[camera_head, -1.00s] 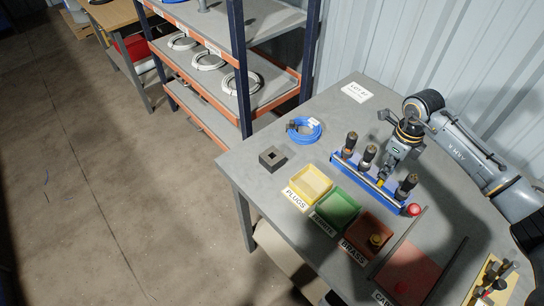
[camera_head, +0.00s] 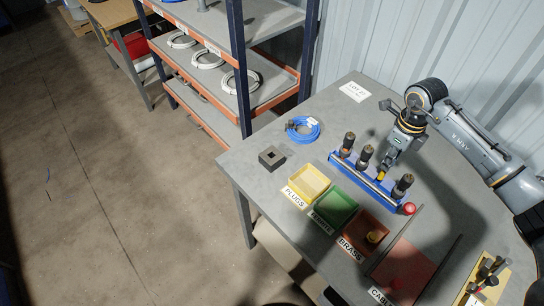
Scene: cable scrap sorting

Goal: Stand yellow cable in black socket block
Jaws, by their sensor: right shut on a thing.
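The black socket block (camera_head: 271,158) sits on the grey table at its left side, with a dark square opening in its top. My right gripper (camera_head: 386,168) points down over the blue rack (camera_head: 372,180), well to the right of the block. It is shut on a small yellow piece, the yellow cable (camera_head: 382,175), whose visible end sticks out just below the fingertips. The rest of the cable is hidden by the fingers. Whether its lower end is clear of the rack cannot be told. My left gripper is not in view.
Black-handled tools (camera_head: 364,156) stand in the rack. A coil of blue cable (camera_head: 303,128) lies behind the block. Yellow (camera_head: 308,182), green (camera_head: 334,208) and brown (camera_head: 366,234) trays line the front. A red button (camera_head: 409,208) is by the rack's right end.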

